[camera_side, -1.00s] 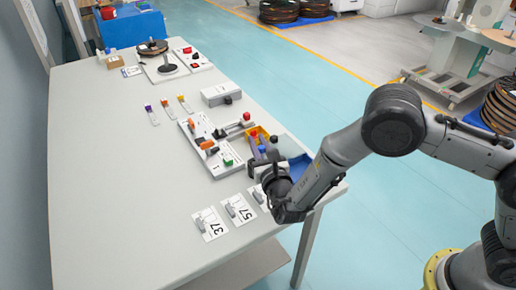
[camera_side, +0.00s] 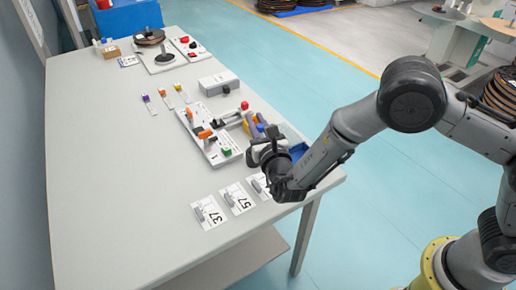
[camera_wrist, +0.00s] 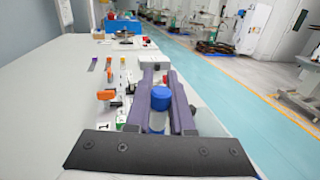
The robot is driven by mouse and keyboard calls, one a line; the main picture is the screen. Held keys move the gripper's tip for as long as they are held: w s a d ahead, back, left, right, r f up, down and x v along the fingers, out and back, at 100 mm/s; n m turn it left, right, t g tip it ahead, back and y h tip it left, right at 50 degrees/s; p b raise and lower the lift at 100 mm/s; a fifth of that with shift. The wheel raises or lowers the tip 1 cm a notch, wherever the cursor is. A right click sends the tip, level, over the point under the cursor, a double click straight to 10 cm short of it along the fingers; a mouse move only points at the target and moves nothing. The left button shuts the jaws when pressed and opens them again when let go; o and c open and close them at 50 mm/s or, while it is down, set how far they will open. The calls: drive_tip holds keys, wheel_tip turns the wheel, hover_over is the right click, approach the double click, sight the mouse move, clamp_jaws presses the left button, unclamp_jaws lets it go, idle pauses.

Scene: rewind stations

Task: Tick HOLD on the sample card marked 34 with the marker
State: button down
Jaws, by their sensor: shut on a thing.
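My gripper (camera_side: 258,124) is over the near right part of the table. In the wrist view its two purple-grey fingers (camera_wrist: 158,80) are shut on a blue-capped thing with a pale body, which looks like the marker (camera_wrist: 160,99). The marker is not clear in the side view. Cards marked 37 (camera_side: 214,217) and 57 (camera_side: 242,203) lie flat at the table's near edge, each with a small grey piece on it. A third card (camera_side: 254,187) lies beside them, partly hidden by my wrist; its number cannot be read. I see no 34.
A panel with orange, red and green parts (camera_side: 217,152) lies just left of my gripper. A grey box (camera_side: 219,83), three coloured-end strips (camera_side: 167,97) and a spool stand (camera_side: 164,62) are farther back. The table's left side (camera_side: 110,170) is clear.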

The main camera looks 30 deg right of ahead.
drive_tip(key=shift+f, duration=0.1)
drive_tip(key=shift+f, duration=2.9)
drive_tip(key=shift+f, duration=0.6)
drive_tip(key=shift+r, duration=0.1)
wheel_tip(320, 180, up, 7)
idle(0.4)
idle(0.3)
